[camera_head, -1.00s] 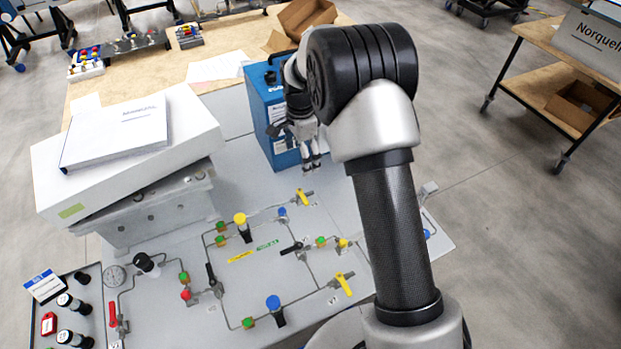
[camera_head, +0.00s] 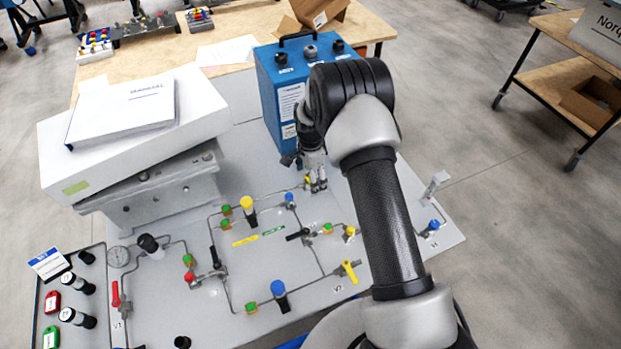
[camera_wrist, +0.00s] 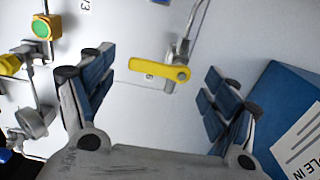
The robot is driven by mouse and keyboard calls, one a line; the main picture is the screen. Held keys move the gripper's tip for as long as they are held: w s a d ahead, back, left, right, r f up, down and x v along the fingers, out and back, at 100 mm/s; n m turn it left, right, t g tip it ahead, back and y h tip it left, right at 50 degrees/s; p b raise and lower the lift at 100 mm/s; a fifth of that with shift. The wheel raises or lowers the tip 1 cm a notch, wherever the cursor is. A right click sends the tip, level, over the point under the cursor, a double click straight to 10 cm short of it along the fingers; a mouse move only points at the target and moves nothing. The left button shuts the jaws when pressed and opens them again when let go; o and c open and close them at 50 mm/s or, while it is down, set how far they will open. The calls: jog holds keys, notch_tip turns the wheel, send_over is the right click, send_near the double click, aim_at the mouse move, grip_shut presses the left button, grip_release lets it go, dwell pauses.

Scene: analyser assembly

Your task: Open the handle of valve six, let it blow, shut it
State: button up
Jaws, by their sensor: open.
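A yellow valve handle (camera_wrist: 155,72) lies between my spread fingers in the wrist view, on a thin metal pipe fitting. In the head view this yellow handle (camera_head: 308,181) shows just left of my fingertips, near the back of the grey panel (camera_head: 325,215). I take it for valve six, but its label is partly hidden under the handle and I cannot read it. My gripper (camera_head: 318,188) is open and empty; in the wrist view my gripper (camera_wrist: 155,68) has one finger on each side of the handle, with gaps to both.
A tall blue box (camera_head: 270,95) stands close behind my gripper; its side (camera_wrist: 285,110) shows at the right of the wrist view. Other valves, such as a yellow one (camera_head: 349,271) and a black one (camera_head: 297,235), sit on the panel. A white box (camera_head: 205,115) stands left.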

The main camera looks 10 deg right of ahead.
jog(key=shift+f, duration=0.25)
jog(key=shift+c, duration=0.5)
jog(key=c, duration=1)
